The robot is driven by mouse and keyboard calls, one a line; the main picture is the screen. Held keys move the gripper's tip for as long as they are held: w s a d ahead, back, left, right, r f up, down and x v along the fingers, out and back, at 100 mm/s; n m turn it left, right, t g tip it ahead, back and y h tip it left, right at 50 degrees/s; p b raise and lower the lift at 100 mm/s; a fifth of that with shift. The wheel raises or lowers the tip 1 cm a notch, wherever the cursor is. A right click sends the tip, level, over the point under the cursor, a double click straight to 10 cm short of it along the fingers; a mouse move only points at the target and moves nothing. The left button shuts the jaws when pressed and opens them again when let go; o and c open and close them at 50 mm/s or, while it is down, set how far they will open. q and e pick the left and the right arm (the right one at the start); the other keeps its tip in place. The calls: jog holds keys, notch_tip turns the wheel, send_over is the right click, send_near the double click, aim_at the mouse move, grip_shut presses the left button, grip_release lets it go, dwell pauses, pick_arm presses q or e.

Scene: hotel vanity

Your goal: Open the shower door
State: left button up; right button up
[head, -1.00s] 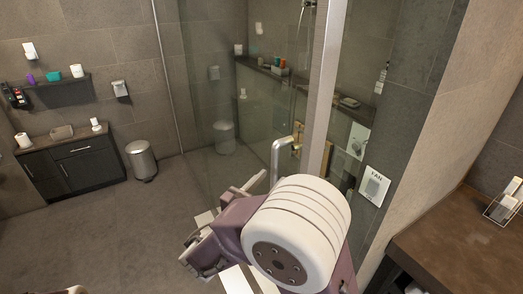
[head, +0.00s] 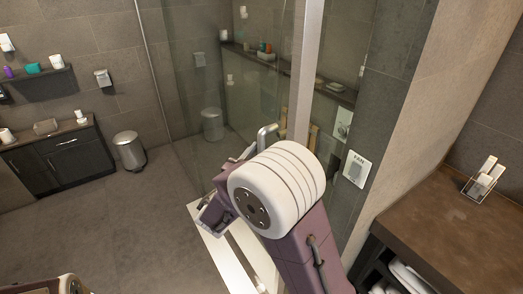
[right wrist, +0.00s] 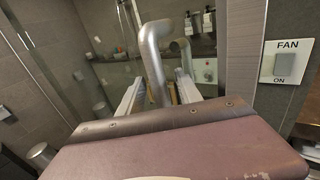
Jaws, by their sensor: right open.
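The shower door (head: 185,75) is a clear glass panel and looks closed, though its far edge is hard to judge. Its silver bent bar handle (head: 265,134) shows just above my right wrist in the head view. In the right wrist view, the handle (right wrist: 153,62) rises between the two pale fingers of my right gripper (right wrist: 158,82). The gripper is open, with a finger on each side of the bar and gaps visible. The handle's lower end is hidden behind the gripper body. In the head view my white wrist joint hides most of the fingers. My left gripper is not clearly seen.
A light upright post (head: 303,70) stands beside the handle. A FAN switch plate (head: 356,169) is on the wall to the right, near my right arm. A brown counter (head: 435,215) fills the right side. A bin (head: 129,151) and dark cabinet (head: 60,160) stand left. Floor between is clear.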

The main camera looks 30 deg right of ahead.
jog(key=shift+w, duration=0.15)
grip_shut()
dwell(1.3)
